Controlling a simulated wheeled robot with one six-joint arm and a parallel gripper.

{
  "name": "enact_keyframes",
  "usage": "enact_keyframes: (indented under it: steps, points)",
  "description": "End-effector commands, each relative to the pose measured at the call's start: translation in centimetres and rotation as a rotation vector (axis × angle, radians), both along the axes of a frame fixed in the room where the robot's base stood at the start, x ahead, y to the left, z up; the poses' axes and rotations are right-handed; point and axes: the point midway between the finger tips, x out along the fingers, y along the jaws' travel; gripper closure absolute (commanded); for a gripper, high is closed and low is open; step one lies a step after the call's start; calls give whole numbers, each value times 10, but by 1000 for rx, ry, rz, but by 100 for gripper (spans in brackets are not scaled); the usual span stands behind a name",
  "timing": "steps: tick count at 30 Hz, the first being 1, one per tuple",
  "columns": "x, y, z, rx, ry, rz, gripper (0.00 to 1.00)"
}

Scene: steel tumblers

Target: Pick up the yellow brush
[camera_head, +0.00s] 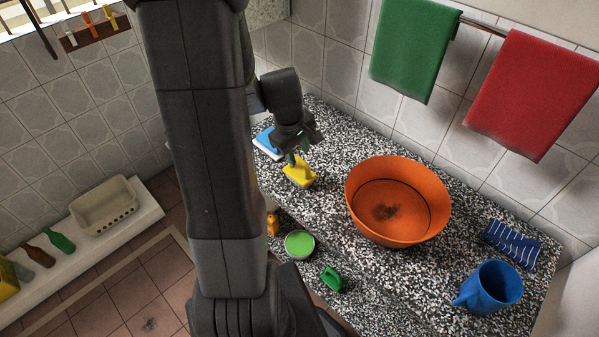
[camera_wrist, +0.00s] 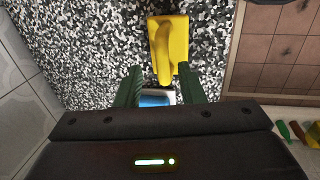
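The yellow brush (camera_head: 299,172) lies on the speckled counter just beneath my gripper in the head view. In the wrist view the yellow brush (camera_wrist: 168,38) is ahead of the fingertips, with its curved handle reaching toward the gap between them. My gripper (camera_head: 299,157) has two green fingers that stand wide apart in the wrist view (camera_wrist: 160,80). The fingers do not touch the brush there. How high they are above it is hard to tell.
A blue-and-white object (camera_head: 267,141) lies behind my gripper. An orange basin (camera_head: 423,231) stands to the right. A green-topped dish (camera_head: 299,244) and a green brush (camera_head: 332,279) are nearer the front. A blue mug (camera_head: 490,288) and striped cloth (camera_head: 512,243) are far right.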

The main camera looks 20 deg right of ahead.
Motion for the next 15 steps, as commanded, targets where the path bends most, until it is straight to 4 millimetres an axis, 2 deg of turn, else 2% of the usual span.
enact_keyframes:
  steps: [3,6,15]
  points:
    - [1,2,-20,2,6,1,64]
    - [2,-1,-31,1,4,0,64]
    - [3,-2,-38,0,1,1,64]
